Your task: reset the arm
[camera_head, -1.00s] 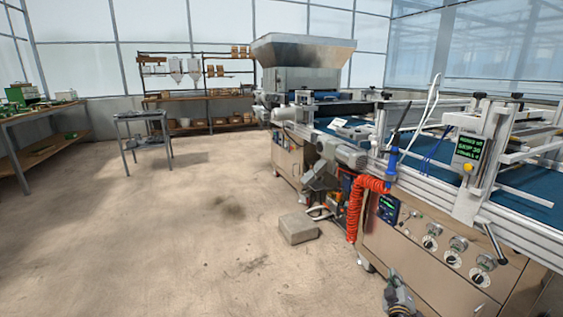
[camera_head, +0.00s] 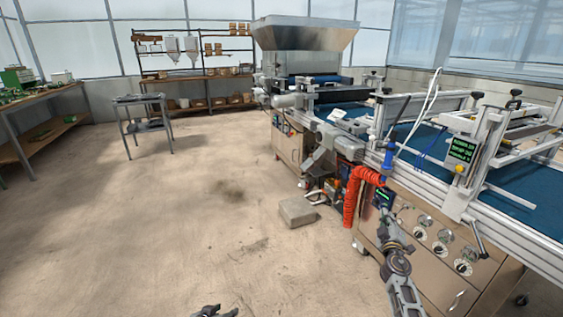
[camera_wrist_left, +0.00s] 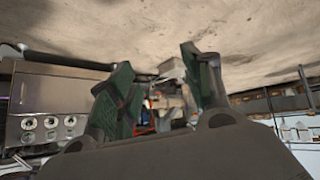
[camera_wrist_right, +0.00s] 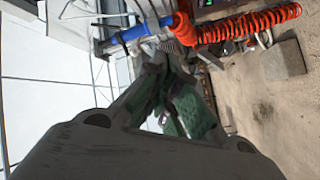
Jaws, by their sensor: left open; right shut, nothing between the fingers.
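My right gripper (camera_head: 384,203) reaches up from the bottom of the head view, in front of the tray seeder's control panel. In the right wrist view its green-padded fingers (camera_wrist_right: 180,112) are together with nothing held. My left gripper (camera_head: 215,311) just shows its tips at the bottom edge of the head view, over bare floor. In the left wrist view its two fingers (camera_wrist_left: 160,90) stand apart with nothing between them. The tray seeder (camera_head: 440,260) fills the right side, with a blue belt (camera_head: 520,200) and a metal hopper (camera_head: 305,36).
An orange coiled hose (camera_head: 351,196) and blue-handled tool (camera_head: 389,155) hang at the machine's front, close to my right gripper. A grey block (camera_head: 298,212) lies on the floor. A small table (camera_head: 143,125) and shelves stand farther back. The floor at left is clear.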

